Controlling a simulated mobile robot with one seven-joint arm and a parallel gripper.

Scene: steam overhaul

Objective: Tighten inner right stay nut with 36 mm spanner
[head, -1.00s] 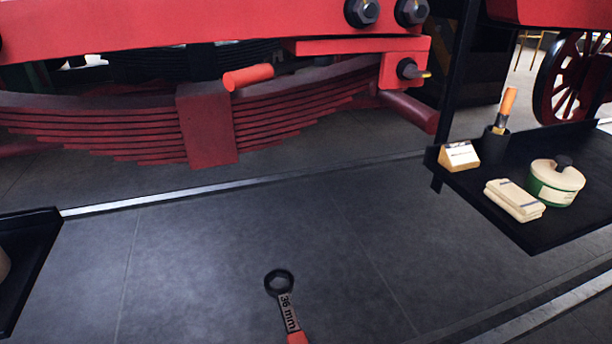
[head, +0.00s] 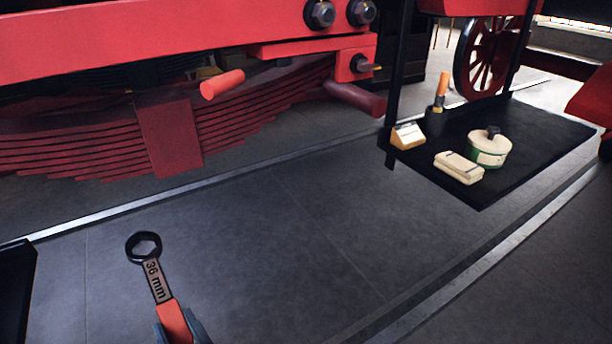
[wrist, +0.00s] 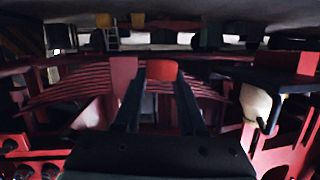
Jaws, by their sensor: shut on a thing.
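The 36 mm spanner (head: 157,281) has a dark ring end, a marked shank and a red handle, and points up and slightly left at the bottom left of the head view. My gripper (head: 196,333) shows only at the bottom edge there, shut on the red handle. In the wrist view my gripper (wrist: 160,100) has its fingers either side of the red handle (wrist: 162,70). Two dark hex nuts, a left nut (head: 319,14) and a right nut (head: 361,11), sit on the red beam. I cannot tell which is the inner stay nut. The spanner is apart from both.
A red leaf spring (head: 95,145) hangs under the beam (head: 150,45). An orange-red rod end (head: 222,84) juts out, and another bolt (head: 362,64) sits below. Floor between is clear.

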